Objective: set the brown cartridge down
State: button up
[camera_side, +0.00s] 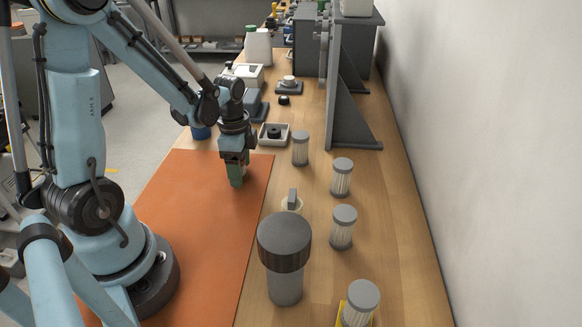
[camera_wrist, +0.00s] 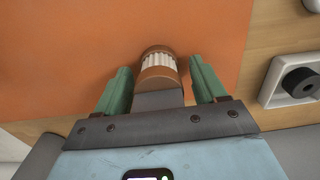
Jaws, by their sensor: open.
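The brown cartridge (camera_wrist: 158,60) has brown end caps and a white pleated middle. In the wrist view it stands over the orange mat (camera_wrist: 60,50), between the two green fingers of my gripper (camera_wrist: 160,65). Gaps show on both sides of it, so the fingers are open around it and do not grip it. In the side view my gripper (camera_side: 236,178) points down, low over the far right part of the mat (camera_side: 200,215). The cartridge is hidden there behind the fingers. I cannot tell exactly how its base meets the mat.
Several grey-capped cartridges (camera_side: 342,177) stand on the wooden bench right of the mat. A large grey-capped canister (camera_side: 285,250) stands near the front. A white tray with a black round part (camera_side: 273,133) lies just beyond my gripper. The mat's near part is clear.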

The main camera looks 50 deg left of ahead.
notch_tip(320, 180, up, 12)
jog(key=shift+d+r, duration=0.1)
jog(key=shift+d, duration=0.05)
jog(key=d+r+n+t, duration=0.1)
jog(key=d+n+t, duration=0.6)
jog(key=d, duration=0.5)
jog(key=shift+s+n, duration=0.25)
jog(key=shift+n, duration=0.75)
